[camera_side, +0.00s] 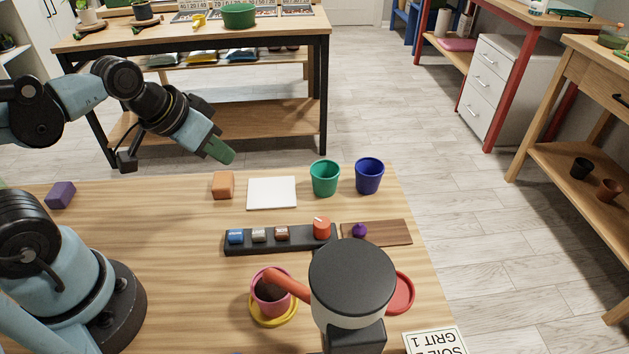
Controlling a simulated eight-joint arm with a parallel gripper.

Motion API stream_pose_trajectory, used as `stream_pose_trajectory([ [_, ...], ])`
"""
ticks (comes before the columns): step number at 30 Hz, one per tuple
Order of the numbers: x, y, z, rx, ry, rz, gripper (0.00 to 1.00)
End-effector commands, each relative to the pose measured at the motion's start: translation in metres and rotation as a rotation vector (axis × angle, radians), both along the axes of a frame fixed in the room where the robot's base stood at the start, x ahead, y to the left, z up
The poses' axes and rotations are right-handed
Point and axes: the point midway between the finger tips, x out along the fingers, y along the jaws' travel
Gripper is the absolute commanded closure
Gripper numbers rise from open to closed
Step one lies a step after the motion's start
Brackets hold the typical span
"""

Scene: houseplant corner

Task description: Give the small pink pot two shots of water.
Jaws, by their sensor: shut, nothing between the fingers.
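The small pink pot (262,294) holds dark soil and stands on a yellow saucer (289,314) at the front middle. A dispenser (352,278) with a round dark lid stands to its right, and its orange-red spout (288,284) reaches over the pot's rim. Behind them lies a black control strip (268,245) with a blue button (236,236), a pale button (259,235), a brown button (282,233) and an orange-red dial (322,228). My gripper (220,151) is shut and empty, raised near the far table edge, away from the strip and pot.
A green cup (325,178), a blue cup (369,176), a white square (272,193) and an orange block (223,185) sit at the back. A purple knob (360,230) is on a brown board (391,232). A red saucer (402,291) and soil card (434,342) lie right. A purple block (61,194) is left.

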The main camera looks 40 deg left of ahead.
Motion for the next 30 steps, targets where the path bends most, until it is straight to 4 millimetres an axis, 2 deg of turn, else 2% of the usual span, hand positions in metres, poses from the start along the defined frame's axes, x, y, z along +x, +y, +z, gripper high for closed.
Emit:
stream_pose_trajectory([
  [4, 0.006, 0.002, 0.012, 0.041, -0.053, 0.025, 1.00],
  [16, 0.005, -0.002, 0.014, 0.060, -0.021, -0.015, 1.00],
  [20, -0.002, -0.017, 0.018, 0.114, 0.093, -0.159, 1.00],
  [24, -0.016, -0.036, 0.027, 0.184, 0.258, -0.382, 1.00],
  [30, -0.035, -0.055, 0.041, 0.250, 0.442, -0.645, 1.00],
])
